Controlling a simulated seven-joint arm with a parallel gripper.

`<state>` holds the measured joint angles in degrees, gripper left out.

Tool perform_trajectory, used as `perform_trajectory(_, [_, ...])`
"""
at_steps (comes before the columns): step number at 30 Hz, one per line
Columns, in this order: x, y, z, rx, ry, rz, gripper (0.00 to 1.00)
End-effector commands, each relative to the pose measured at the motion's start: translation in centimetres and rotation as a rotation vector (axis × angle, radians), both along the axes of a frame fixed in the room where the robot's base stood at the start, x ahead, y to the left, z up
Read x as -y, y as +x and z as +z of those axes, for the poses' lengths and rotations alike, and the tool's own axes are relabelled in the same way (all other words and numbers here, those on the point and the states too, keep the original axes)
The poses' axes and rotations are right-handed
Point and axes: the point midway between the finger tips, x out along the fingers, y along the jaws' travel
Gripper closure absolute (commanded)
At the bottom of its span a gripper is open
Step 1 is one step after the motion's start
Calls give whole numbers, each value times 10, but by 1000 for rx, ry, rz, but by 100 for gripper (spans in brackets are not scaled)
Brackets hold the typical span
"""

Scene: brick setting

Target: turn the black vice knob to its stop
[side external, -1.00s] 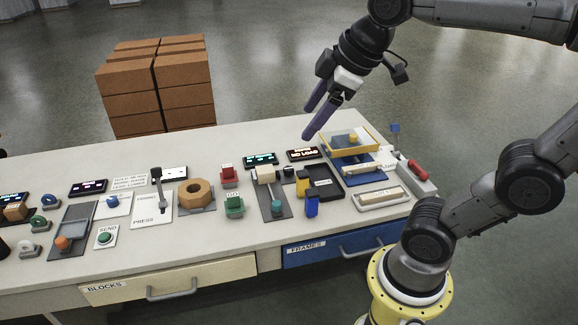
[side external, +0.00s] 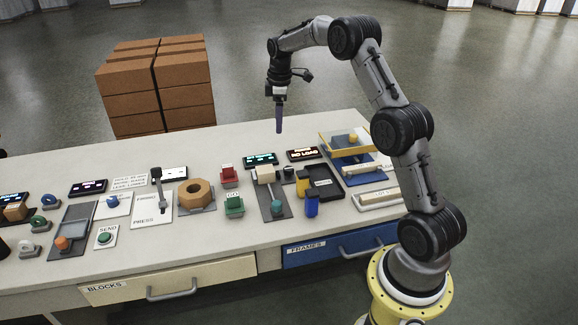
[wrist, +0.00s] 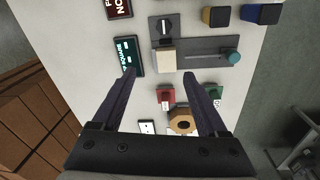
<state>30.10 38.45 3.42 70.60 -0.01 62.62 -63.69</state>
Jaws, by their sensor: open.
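The black vice knob (side external: 288,173) stands at the right of a grey vice plate (side external: 272,203) on the bench. In the wrist view the knob (wrist: 164,27) is round with a pale line across its top, near the upper middle. A cream block (wrist: 164,59) and a teal knob (wrist: 232,56) are on the same vice. My gripper (side external: 279,131) is above the bench, well clear of the vice, fingers pointing down. In the wrist view my gripper (wrist: 159,76) is open and empty, its fingers either side of the space below the cream block.
A lit teal display (side external: 260,159) and a red-lit display (side external: 303,154) stand behind the vice. Yellow and blue blocks (side external: 311,205) stand to its right by a black tray (side external: 325,182).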

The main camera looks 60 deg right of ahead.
Motion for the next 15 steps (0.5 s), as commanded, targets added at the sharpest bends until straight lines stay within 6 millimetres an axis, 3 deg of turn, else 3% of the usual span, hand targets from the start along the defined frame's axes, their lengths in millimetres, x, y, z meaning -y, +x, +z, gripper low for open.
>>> perform_trajectory(1, [10, -5, -19, -25, 15, -20, 24])
perform_trajectory(3, [17, -12, -37, -53, 33, -38, 24])
perform_trajectory(11, [27, -22, -62, -76, 47, -64, 24])
perform_trajectory(15, [26, -22, -85, -78, 48, -63, 24])
